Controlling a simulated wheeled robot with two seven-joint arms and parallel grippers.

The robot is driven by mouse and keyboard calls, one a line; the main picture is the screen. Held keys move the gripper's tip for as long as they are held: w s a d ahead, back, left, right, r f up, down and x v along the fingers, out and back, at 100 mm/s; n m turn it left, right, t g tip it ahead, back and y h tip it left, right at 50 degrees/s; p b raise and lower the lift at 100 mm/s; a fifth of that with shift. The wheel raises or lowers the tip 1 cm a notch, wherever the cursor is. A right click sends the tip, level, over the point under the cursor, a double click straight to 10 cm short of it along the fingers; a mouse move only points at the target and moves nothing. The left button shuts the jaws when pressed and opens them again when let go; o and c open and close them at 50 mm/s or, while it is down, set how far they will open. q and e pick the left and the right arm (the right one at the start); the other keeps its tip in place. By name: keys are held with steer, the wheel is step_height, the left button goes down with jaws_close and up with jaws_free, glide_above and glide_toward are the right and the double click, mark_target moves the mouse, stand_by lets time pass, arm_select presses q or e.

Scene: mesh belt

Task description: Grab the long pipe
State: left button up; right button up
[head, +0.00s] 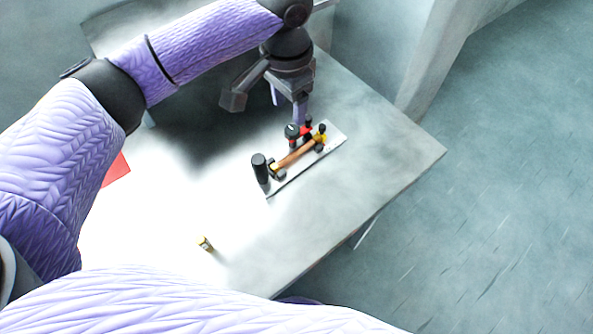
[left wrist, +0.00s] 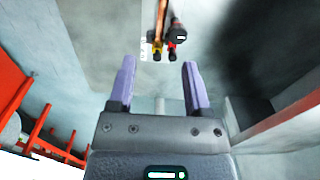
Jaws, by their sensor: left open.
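A long thin brown piece (head: 298,153), which may be the pipe or a tool handle, lies slantwise on a narrow white plate (head: 290,178) on the table. Dark and yellow parts sit at its ends. The wrist view shows a similar orange-brown piece (left wrist: 161,18) at the top, beyond the fingertips. I cannot tell for sure which thing is the long pipe. My left gripper (head: 287,103) is open and empty, near the far end of the plate. Its two purple fingers stand apart in the wrist view (left wrist: 158,80). My right gripper is not seen.
A black cylinder (head: 260,168) stands at the plate's near end; a dark round-topped item (head: 292,131) is near the far end. A small yellow-and-black item (head: 205,243) is nearer on the table (head: 375,165). A red piece (head: 117,172) lies left. The table's right side is clear.

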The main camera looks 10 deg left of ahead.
arm_select(q)
steer(key=b, duration=0.3)
glide_above(289, 157)
step_height(289, 157, down, 6)
steer(key=f, duration=0.1)
step_height(289, 157, down, 9)
steer(key=b, duration=0.4)
steer(key=shift+a+r, duration=0.1)
steer(key=shift+r, duration=0.05)
steer(key=shift+f, duration=0.25)
steer(key=shift+r, duration=0.15)
steer(key=shift+c, duration=1.4)
steer(key=c, duration=0.5)
jaws_close()
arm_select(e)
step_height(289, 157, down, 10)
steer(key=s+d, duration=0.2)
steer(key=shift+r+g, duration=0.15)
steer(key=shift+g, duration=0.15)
